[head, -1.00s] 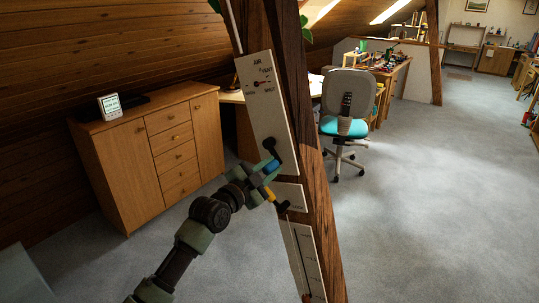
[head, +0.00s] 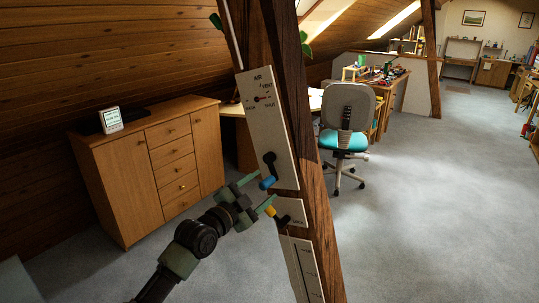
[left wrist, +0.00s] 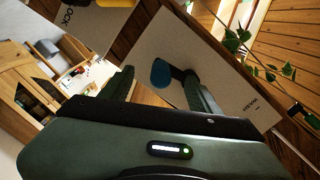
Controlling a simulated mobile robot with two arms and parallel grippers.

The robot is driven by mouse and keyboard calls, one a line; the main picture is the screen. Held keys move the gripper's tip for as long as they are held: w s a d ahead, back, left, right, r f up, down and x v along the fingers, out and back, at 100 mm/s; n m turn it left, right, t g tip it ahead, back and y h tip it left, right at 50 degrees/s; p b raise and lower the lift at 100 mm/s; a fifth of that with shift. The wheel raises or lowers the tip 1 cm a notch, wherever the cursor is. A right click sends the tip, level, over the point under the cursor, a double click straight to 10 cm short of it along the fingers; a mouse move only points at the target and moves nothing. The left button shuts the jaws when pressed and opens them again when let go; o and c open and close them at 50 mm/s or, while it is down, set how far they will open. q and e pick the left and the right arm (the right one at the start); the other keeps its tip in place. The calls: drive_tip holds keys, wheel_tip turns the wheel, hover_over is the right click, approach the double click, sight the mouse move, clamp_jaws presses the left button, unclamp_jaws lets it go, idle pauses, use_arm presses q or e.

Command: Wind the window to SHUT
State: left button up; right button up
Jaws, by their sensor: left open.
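The white AIR panel (head: 262,125) is fixed to the slanted timber brace. Its dial (head: 263,98) has a small red-marked pointer among the VENT, SHUT and another label; I cannot read exactly where it points. Below the dial is a black crank (head: 270,159) with a blue knob (head: 267,183) hanging at its lower end. My left gripper (head: 260,193) is open, just left of and below the knob. In the left wrist view, the blue knob (left wrist: 161,74) shows beyond and between the spread fingers (left wrist: 163,90), apparently not gripped. My right gripper is out of view.
Just below the crank, a LOCK panel (head: 294,212) carries a black and yellow lever (head: 280,216), close to my lower finger. Another scaled panel (head: 303,265) is beneath. A wooden cabinet (head: 150,175) stands left, an office chair (head: 345,125) behind. Open carpet lies right.

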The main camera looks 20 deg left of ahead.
use_arm(q)
drive_tip(key=shift+p+v, duration=0.7)
drive_tip(key=shift+v, duration=1.45)
drive_tip(key=s+a+f+n+g+y, duration=0.1)
drive_tip(key=a+f+n+g+y, duration=0.1)
drive_tip(key=f, duration=1)
drive_tip(key=s+a+f+n+g+y, duration=0.1)
drive_tip(key=s+a+f+n+y, duration=0.15)
drive_tip(key=f, duration=0.95)
drive_tip(key=s+a+f+n+g, duration=0.1)
drive_tip(key=s+f+g, duration=0.1)
drive_tip(key=s+f, duration=0.65)
drive_tip(key=s+f+n+g, duration=0.2)
drive_tip(key=s+f+g, duration=0.15)
drive_tip(key=f, duration=0.95)
drive_tip(key=s+d+f+n+g+y, duration=0.1)
drive_tip(key=s+f+g, duration=0.1)
drive_tip(key=s+f, duration=0.7)
drive_tip(key=s+f+n+g+y, duration=0.15)
drive_tip(key=s+f, duration=0.45)
drive_tip(key=s, duration=0.7)
drive_tip(key=s+d+f+g, duration=0.1)
drive_tip(key=s+f+g, duration=0.1)
drive_tip(key=s, duration=0.8)
drive_tip(key=s+d+f+g, duration=0.2)
drive_tip(key=s+f, duration=0.1)
drive_tip(key=s, duration=0.7)
drive_tip(key=shift+s+f+n+h, duration=0.25)
drive_tip(key=shift+s+n+h, duration=0.05)
drive_tip(key=shift+h, duration=0.1)
